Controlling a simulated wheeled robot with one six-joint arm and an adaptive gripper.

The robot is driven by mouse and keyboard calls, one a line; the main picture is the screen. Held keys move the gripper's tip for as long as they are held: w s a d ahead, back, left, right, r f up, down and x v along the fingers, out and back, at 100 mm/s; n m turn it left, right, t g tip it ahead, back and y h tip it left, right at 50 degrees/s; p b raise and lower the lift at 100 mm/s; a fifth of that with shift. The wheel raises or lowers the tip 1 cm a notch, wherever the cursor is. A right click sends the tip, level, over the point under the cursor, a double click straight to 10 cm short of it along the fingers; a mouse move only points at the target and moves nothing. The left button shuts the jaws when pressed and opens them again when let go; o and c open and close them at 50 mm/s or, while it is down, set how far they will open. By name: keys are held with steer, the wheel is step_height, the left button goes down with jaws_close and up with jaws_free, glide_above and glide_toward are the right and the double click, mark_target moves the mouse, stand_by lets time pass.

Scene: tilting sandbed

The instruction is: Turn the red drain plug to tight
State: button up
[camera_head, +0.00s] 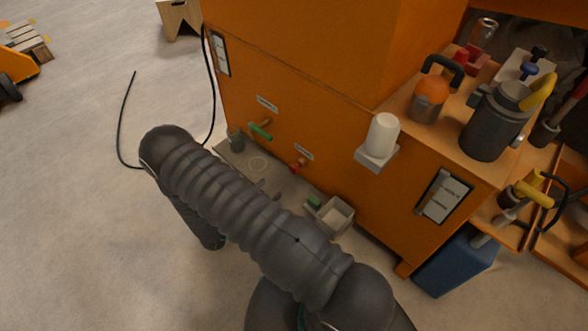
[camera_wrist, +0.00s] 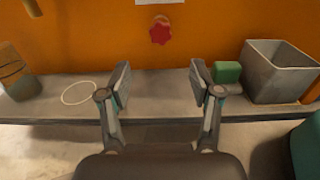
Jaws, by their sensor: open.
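The red drain plug (camera_wrist: 160,34) is a small lobed knob on the orange panel, below a white label. It sits ahead of and above the middle of my open gripper (camera_wrist: 160,80) in the wrist view. Nothing is between my fingers, and they are apart from the plug. In the head view the red plug (camera_head: 296,168) shows low on the orange cabinet's side, under its label. My gripper is hidden behind my own arm there. The marking of the plug's position is too small to read.
A grey ledge (camera_wrist: 165,88) runs below the plug. A green-handled valve (camera_head: 261,131) is left of the plug. A white cup (camera_head: 382,136) sits on a bracket.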

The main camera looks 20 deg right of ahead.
mark_target(292, 171)
steer(key=x, duration=1.2)
steer(key=shift+d+p, duration=0.1)
steer(key=shift+p, duration=0.25)
steer(key=c, duration=1.2)
